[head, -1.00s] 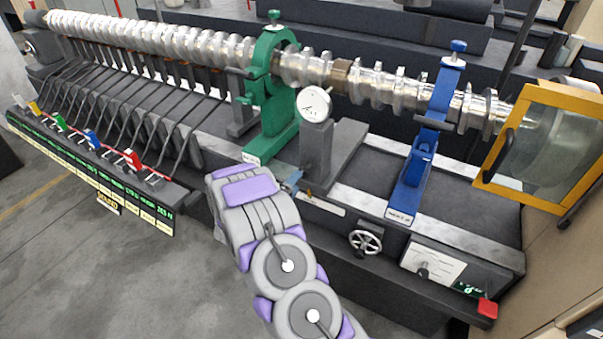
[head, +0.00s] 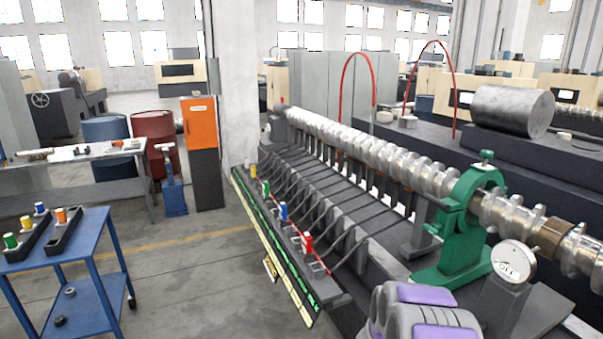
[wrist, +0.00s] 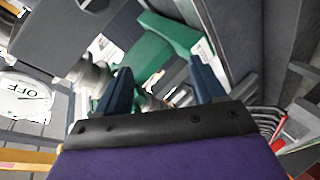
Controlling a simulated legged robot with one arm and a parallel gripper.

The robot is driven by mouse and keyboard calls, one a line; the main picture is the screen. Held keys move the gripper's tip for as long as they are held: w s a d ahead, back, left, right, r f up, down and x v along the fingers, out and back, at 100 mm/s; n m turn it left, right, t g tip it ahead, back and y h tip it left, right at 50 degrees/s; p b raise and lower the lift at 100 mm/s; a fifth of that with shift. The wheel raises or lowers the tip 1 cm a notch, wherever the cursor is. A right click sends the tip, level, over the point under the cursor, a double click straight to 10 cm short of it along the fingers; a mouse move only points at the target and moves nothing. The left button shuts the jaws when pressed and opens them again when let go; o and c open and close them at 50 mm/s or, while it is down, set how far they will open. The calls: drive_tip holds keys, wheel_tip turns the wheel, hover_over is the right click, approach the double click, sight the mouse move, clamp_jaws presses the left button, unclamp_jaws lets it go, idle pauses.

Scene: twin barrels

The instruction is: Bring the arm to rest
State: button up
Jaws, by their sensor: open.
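My arm shows in the head view as grey and purple links at the bottom, right of centre. Its end is cut off by the lower edge there. In the wrist view my gripper (wrist: 160,90) shows two dark blue fingers standing apart, with nothing between them. Beyond the fingers are the green steady rest (wrist: 165,45) and a piece of shiny metal. The dial gauge (wrist: 25,95) is at the left of the wrist view. In the head view the gauge (head: 513,261) stands just right of my arm.
The long machine carries a shiny camshaft (head: 385,155) through the green steady rest (head: 462,225). A blue cart (head: 70,245) stands at the left. A blue barrel (head: 107,140) and a red barrel (head: 153,137) stand behind the workbench (head: 80,152). Open floor lies between cart and machine.

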drive_tip(key=a+r+y, duration=0.3)
drive_tip(key=a, duration=0.3)
drive_tip(key=a+r+y, duration=0.3)
drive_tip(key=a+y, duration=0.1)
drive_tip(key=a, duration=0.3)
drive_tip(key=s+a+r+g+y, duration=0.1)
drive_tip(key=s+a+r+y, duration=0.4)
drive_tip(key=s+a, duration=0.4)
drive_tip(key=s+a+r+g+y, duration=0.1)
drive_tip(key=s+a+g, duration=0.1)
drive_tip(key=s, duration=0.5)
drive_tip(key=s+a+r+g, duration=0.2)
drive_tip(key=s+a+g, duration=0.1)
drive_tip(key=s, duration=0.4)
drive_tip(key=s+d+r+g+h, duration=0.1)
drive_tip(key=s+d+g, duration=0.1)
drive_tip(key=s, duration=0.9)
drive_tip(key=s+d+r+m+g+h, duration=0.1)
drive_tip(key=s+d+g, duration=0.1)
drive_tip(key=s, duration=0.9)
drive_tip(key=shift+r+g, duration=0.35)
drive_tip(key=shift+g, duration=0.05)
drive_tip(key=shift+s+d, duration=0.15)
drive_tip(key=shift+s, duration=0.05)
drive_tip(key=shift+c, duration=0.3)
